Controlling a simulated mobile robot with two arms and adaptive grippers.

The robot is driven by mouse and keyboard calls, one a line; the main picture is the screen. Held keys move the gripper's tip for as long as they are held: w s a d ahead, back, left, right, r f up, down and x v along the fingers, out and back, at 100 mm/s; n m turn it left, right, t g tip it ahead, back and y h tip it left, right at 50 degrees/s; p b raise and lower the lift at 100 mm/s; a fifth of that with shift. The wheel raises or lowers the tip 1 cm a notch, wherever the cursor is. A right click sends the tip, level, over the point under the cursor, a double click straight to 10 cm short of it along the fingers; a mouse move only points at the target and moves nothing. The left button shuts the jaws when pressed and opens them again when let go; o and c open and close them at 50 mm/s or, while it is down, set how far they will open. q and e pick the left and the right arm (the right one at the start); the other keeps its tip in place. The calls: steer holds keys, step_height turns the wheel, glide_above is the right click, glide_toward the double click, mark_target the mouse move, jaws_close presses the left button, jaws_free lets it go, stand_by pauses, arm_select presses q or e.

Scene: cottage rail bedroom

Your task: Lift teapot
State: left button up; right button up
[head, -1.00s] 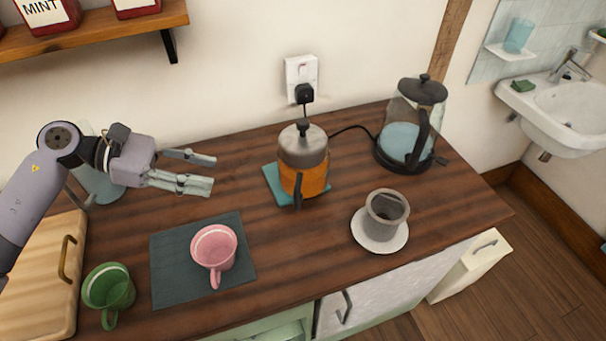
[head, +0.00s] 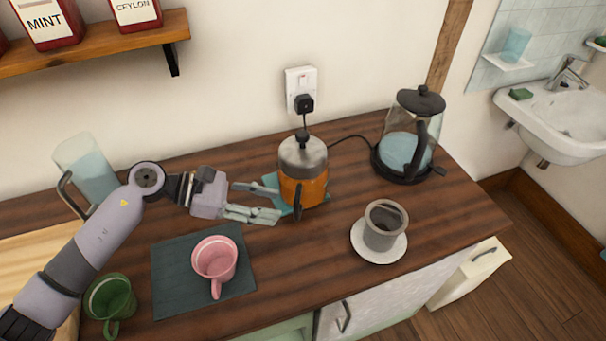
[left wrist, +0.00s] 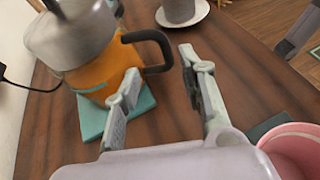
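The teapot (head: 303,186), an amber-orange pot with a grey metal top, dark knob and dark handle, stands upright on a teal mat (head: 272,181). My left gripper (head: 267,202) is open and empty just left of the teapot, low over the counter, in the head view. In the left wrist view the teapot (left wrist: 88,75) is ahead and to the left. Its handle (left wrist: 152,40) lies just beyond the open fingertips (left wrist: 160,62). I cannot tell whether a finger touches the pot. My right gripper is not in view.
A pink cup (head: 214,260) on a dark mat (head: 172,290) stands near the left forearm. A green cup (head: 110,300) is front left, a glass jug (head: 88,165) behind the arm. A grey cup (head: 384,226) on a saucer and a glass kettle (head: 408,140) stand to the right.

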arm_select(q)
steer(key=p+x, duration=0.1)
steer(key=x, duration=0.2)
steer(key=s+p+x, duration=0.1)
steer(key=x, duration=0.1)
steer(key=shift+r+p, duration=0.2)
steer(key=shift+p, duration=0.1)
steer(key=shift+w+d+f, duration=0.1)
steer(key=shift+d+f, duration=0.1)
steer(key=shift+d, duration=0.1)
steer(key=shift+a, duration=0.1)
steer(key=shift+c, duration=0.4)
jaws_close()
steer(key=shift+w+r, duration=0.2)
